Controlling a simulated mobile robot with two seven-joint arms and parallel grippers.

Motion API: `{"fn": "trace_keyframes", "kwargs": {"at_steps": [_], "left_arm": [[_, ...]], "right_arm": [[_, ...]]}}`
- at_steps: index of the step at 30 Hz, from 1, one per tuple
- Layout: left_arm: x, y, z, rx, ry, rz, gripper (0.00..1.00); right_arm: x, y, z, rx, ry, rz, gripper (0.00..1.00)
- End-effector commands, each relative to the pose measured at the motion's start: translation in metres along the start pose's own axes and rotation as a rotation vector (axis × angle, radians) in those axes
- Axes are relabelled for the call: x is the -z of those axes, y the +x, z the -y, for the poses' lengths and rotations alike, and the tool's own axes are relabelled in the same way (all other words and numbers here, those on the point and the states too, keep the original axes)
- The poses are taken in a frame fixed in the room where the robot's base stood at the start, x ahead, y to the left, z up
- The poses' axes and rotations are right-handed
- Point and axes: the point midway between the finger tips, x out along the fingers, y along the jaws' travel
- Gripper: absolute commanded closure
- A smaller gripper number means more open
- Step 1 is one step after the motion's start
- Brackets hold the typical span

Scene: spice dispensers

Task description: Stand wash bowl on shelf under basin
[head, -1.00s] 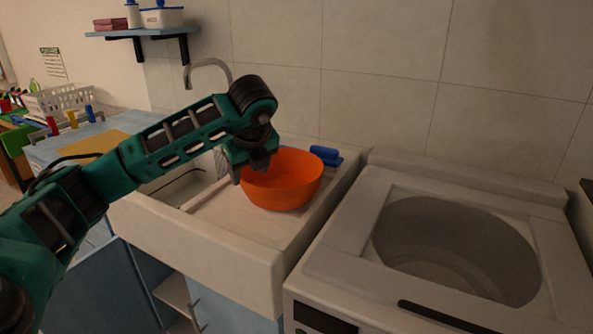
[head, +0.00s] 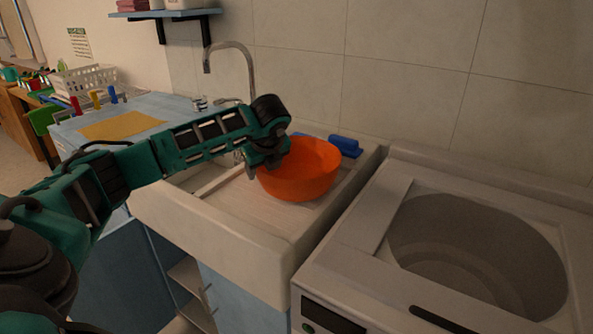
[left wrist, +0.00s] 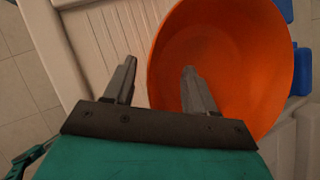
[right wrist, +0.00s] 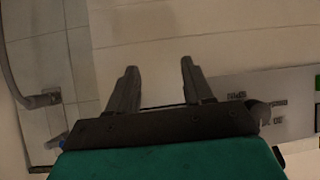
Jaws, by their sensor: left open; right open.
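The orange wash bowl (head: 310,175) stands upright on the ribbed drainboard of the white basin (head: 235,238). My left gripper (head: 258,172) is open at the bowl's left rim. In the left wrist view, the gripper (left wrist: 158,72) has one finger outside the orange bowl (left wrist: 225,45) and the other over its inside, with the rim between them. Whether the fingers touch the bowl I cannot tell. The shelf (head: 187,272) shows partly in the cabinet opening under the basin. My right gripper (right wrist: 158,66) is open and empty in the right wrist view, and is outside the head view.
A blue object (head: 345,146) lies behind the bowl. A curved tap (head: 250,70) rises behind the basin. A white top-loading washer (head: 340,265) with an open drum stands at right. A blue counter with a yellow cloth (head: 122,124) is at left.

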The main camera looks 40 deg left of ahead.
Motion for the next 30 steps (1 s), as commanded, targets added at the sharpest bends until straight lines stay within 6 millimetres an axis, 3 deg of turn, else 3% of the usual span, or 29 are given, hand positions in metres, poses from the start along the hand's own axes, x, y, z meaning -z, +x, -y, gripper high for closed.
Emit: {"fn": "trace_keyframes", "kwargs": {"at_steps": [6, 14, 30], "left_arm": [[-0.002, 0.029, -0.003, -0.002, 0.000, -0.002, 0.44], [-0.001, 0.033, -0.003, 0.000, 0.001, -0.001, 0.44], [-0.002, 0.032, -0.003, -0.001, 0.001, -0.001, 0.94]], "right_arm": [[0.005, 0.001, -0.001, -0.001, -0.001, -0.008, 0.49], [0.006, 0.001, -0.001, -0.001, -0.002, -0.011, 0.49], [0.005, 0.000, -0.001, -0.001, -0.001, -0.008, 0.49]]}}
